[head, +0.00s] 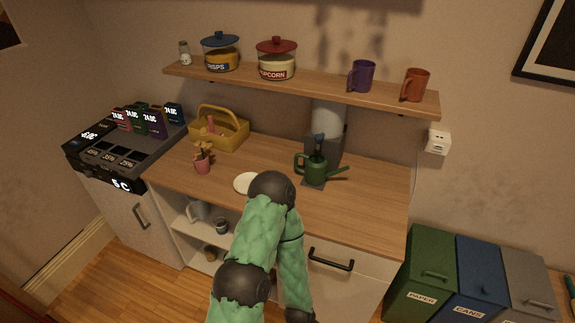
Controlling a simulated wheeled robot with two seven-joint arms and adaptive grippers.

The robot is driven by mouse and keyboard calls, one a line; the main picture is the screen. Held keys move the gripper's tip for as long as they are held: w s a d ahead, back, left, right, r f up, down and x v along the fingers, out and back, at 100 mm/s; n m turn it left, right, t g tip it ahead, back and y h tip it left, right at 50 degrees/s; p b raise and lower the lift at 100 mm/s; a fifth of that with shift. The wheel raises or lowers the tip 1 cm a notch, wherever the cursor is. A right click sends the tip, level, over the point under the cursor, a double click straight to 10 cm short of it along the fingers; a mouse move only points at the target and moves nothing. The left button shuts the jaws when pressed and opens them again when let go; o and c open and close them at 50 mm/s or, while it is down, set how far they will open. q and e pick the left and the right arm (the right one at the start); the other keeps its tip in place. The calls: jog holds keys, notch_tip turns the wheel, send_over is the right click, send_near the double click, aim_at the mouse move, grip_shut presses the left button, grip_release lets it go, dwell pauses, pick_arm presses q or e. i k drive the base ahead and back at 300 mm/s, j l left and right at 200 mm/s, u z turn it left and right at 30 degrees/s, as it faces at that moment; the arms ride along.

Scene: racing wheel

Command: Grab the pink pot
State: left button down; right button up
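The small pink pot (202,167) stands upright on the left part of the wooden counter and holds a plant with yellowish flowers or leaves (202,148). No gripper touches it. One of my green arms with dark joints rises from the bottom middle in front of the counter, to the right of the pot. Neither gripper can be made out in the head view.
A yellow basket (232,134) stands behind the pot and a white plate (246,183) lies to its right. A green watering can (316,166) stands farther right. A shelf (310,88) with jars and mugs hangs above. Bins (423,265) stand at right.

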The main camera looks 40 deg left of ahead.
aim_at(200, 161)
jog(key=u, duration=1.9)
